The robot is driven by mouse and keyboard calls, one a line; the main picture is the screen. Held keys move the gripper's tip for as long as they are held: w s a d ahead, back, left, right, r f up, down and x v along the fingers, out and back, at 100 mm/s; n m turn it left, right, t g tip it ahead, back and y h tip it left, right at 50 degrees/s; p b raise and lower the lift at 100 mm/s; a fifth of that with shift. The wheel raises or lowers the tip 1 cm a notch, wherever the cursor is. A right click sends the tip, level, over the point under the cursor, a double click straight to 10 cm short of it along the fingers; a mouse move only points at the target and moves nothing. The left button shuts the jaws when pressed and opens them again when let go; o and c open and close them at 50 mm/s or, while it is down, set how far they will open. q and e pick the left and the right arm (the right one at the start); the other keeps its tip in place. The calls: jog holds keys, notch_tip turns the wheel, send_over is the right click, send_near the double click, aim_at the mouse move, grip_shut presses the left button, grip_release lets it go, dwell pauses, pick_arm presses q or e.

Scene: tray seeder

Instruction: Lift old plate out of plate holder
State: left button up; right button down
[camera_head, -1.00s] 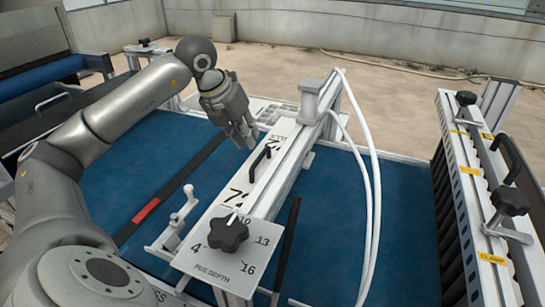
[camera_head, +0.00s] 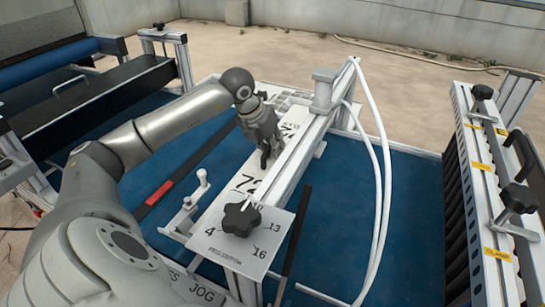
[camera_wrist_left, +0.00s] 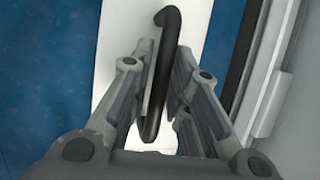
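The old plate (camera_head: 232,203) is a long white plate marked 72 lying along the machine, left of a raised metal beam. In the left wrist view the white plate (camera_wrist_left: 125,25) carries a black bar handle (camera_wrist_left: 170,60). My left gripper (camera_head: 265,160) is down at the handle, which it mostly hides in the head view. In the wrist view the left gripper (camera_wrist_left: 163,75) is open, with its fingers on either side of the handle and a gap on the right. Which part is the plate holder I cannot tell clearly. My right gripper is out of view.
A peg depth panel (camera_head: 215,245) with a black knob (camera_head: 241,219) stands at the plate's near end. The metal beam (camera_head: 300,155) and white hoses (camera_head: 378,150) are close on the right. A clamp rack (camera_head: 480,170) stands at far right.

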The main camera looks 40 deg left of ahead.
pick_arm(q)
grip_shut()
jog(key=shift+r, duration=0.15)
dwell(0.4)
